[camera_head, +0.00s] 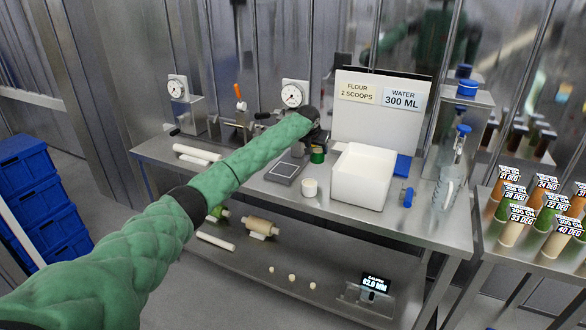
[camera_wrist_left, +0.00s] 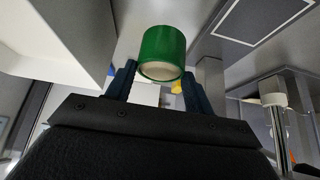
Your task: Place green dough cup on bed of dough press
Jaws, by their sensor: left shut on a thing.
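My left gripper (camera_head: 314,138) is shut on the green dough cup (camera_head: 317,155), held over the steel bench left of the white bin. In the left wrist view the green cup (camera_wrist_left: 163,50) sits between the two dark fingers of my left gripper (camera_wrist_left: 160,82). A pale surface shows at the cup's near end. A small machine with an orange handle (camera_head: 239,112), seemingly the dough press, stands further left at the back of the bench. Its bed is hard to make out. My right gripper is in neither view.
A flat device with a dark plate (camera_head: 285,171) lies just left of the cup. White rollers (camera_head: 197,153) lie at the bench's left. Dial units stand behind.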

